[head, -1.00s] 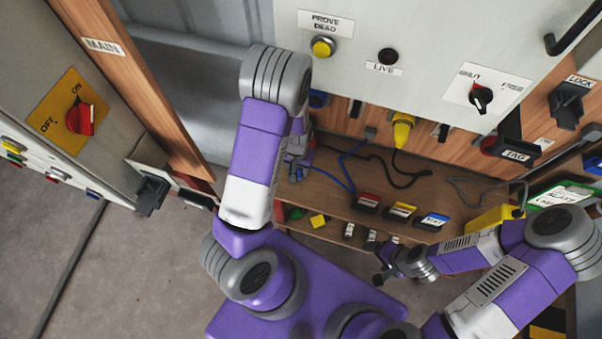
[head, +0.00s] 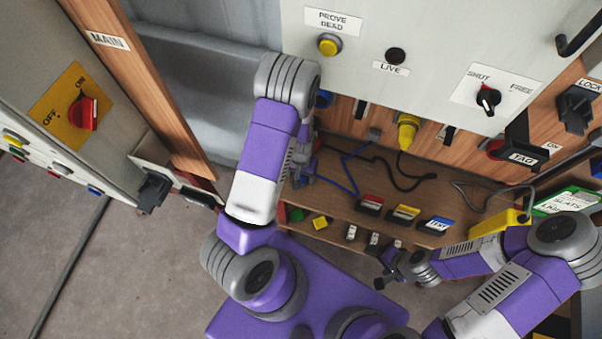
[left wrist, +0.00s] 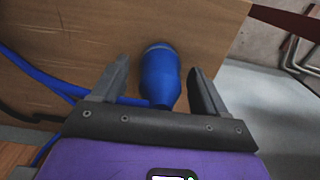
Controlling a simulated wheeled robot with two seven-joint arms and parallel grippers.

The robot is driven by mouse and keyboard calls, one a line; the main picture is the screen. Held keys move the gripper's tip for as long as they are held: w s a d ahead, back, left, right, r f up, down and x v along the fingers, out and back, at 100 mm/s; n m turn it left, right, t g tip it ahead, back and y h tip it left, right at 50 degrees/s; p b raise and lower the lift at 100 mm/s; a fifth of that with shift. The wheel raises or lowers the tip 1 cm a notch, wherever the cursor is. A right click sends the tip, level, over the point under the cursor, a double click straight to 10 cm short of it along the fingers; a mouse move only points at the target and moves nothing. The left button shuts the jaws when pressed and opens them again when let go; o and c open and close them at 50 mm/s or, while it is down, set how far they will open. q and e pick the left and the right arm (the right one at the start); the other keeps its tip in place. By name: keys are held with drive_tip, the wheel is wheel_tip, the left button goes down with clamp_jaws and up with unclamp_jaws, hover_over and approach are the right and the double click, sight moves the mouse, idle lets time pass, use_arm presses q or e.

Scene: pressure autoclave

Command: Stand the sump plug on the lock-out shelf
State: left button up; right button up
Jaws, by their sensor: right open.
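A yellow plug (head: 407,131) is in the same panel. No readable label says which plug is the sump plug. A wooden shelf (head: 335,168) lies below the panel. My right gripper (head: 388,281) is open and empty in front of it.
A yellow box (head: 498,222) is at the right. A cabinet with a red MAIN switch (head: 83,113) stands left. The shelf's middle has bare room.

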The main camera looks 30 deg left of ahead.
use_arm(q)
wheel_tip(320, 180, up, 12)
drive_tip(key=p, duration=0.2)
drive_tip(key=shift+f+p, duration=0.1)
drive_tip(key=shift+p, duration=0.3)
drive_tip(key=shift+h, duration=0.7)
drive_tip(key=s+d+f, duration=0.1)
drive_tip(key=d+f, duration=0.1)
drive_tip(key=s+d+f, duration=0.2)
drive_tip(key=f, duration=0.1)
drive_tip(key=s+d+f, duration=0.2)
drive_tip(key=f, duration=0.1)
drive_tip(key=s+d+f+h, duration=0.1)
drive_tip(key=s+d, duration=0.1)
drive_tip(key=d, duration=0.3)
drive_tip(key=s+d+f+h, duration=0.1)
drive_tip(key=s+d+f, duration=0.1)
drive_tip(key=s+d, duration=0.1)
drive_tip(key=shift+s+d+f+t+h, duration=0.15)
drive_tip(key=shift+d+f+t+h, duration=0.2)
drive_tip(key=shift+d, duration=0.55)
wheel_tip(320, 180, down, 5)
drive_tip(key=b, duration=0.5)
drive_tip(key=shift+f, duration=0.15)
